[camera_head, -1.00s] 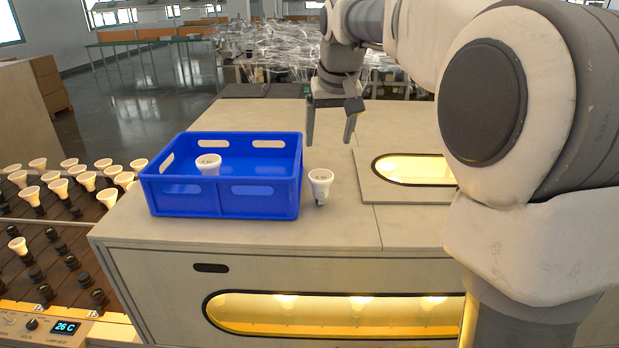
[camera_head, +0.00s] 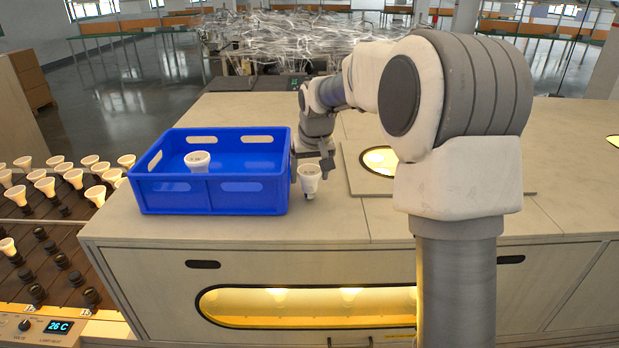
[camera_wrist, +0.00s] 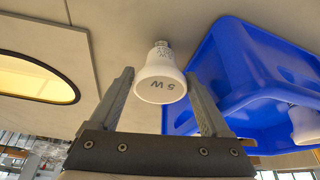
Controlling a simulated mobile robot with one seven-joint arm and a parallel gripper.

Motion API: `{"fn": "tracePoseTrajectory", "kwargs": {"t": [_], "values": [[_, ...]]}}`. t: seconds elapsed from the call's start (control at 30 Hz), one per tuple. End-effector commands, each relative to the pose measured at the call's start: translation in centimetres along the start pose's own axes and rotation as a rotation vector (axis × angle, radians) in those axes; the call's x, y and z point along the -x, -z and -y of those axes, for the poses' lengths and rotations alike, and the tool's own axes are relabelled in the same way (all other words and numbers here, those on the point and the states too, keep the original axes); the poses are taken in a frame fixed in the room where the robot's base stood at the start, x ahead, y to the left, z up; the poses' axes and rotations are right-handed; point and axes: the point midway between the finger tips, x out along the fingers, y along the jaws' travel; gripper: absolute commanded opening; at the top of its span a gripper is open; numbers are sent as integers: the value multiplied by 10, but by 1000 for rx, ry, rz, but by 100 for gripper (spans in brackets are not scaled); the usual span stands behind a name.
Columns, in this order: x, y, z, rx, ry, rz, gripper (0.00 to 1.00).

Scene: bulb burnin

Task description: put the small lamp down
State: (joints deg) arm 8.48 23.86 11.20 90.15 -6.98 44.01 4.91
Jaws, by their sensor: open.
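A small white reflector lamp (camera_head: 309,181) stands upright on the bench top, just right of the blue bin, its wide face up and its dark base down. In the wrist view its face reads "5 W" (camera_wrist: 160,90). My gripper (camera_head: 312,170) is low at the lamp, with one finger on either side of it. In the wrist view the open fingers (camera_wrist: 163,85) show gaps to the lamp on both sides. Contact between base and bench is hard to see. A second white lamp (camera_head: 197,160) is in the blue bin, also partly visible in the wrist view (camera_wrist: 305,125).
The blue bin (camera_head: 215,192) is close to the left of my gripper. A raised panel with a lit oval window (camera_head: 352,178) lies to the right. Racks of several lamps (camera_head: 75,178) stand at far left. Bench top in front of the lamp is clear (camera_head: 300,228).

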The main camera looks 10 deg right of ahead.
Motion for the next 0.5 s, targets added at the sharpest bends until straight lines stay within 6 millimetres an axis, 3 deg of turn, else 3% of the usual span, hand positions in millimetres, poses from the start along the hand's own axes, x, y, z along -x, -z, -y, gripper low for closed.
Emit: {"fn": "tracePoseTrajectory", "kwargs": {"t": [0.2,0.47,0.5], "values": [[-25,0,1,-1,1,2,81],[-28,0,0,0,0,1,81],[-28,0,0,0,0,0,74]]}}
